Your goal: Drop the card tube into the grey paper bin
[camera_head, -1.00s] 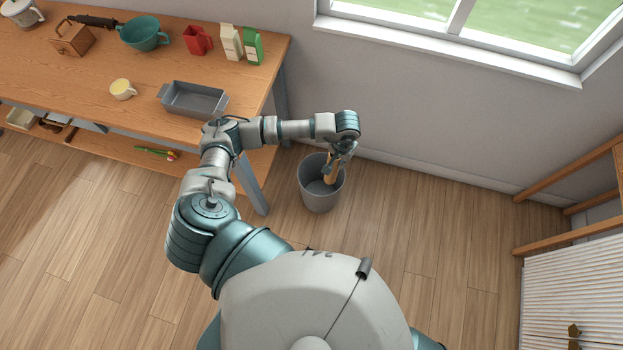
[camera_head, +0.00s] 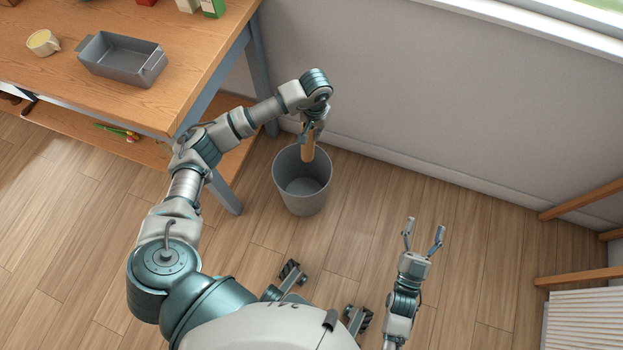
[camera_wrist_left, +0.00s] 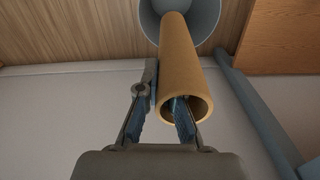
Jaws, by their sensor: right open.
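The card tube (camera_head: 308,147) is a plain tan cylinder hanging below my left gripper (camera_head: 309,128), its lower end in line with the far rim of the bin. In the left wrist view the tube (camera_wrist_left: 180,62) points toward the bin's opening. There, one finger of the left gripper (camera_wrist_left: 161,112) is in the tube's near open end and the other lies outside, pinching its wall. The grey paper bin (camera_head: 303,200) stands upright on the floor, and its visible inside looks empty. My right gripper (camera_head: 424,235) is open and empty, right of the bin.
A wooden table (camera_head: 190,75) with grey legs stands left of the bin, bearing a grey tin (camera_head: 120,70) and a yellow cup (camera_head: 43,42). The wall (camera_head: 400,100) is close behind the bin. A wooden frame (camera_head: 580,200) stands at the right. Floor between is clear.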

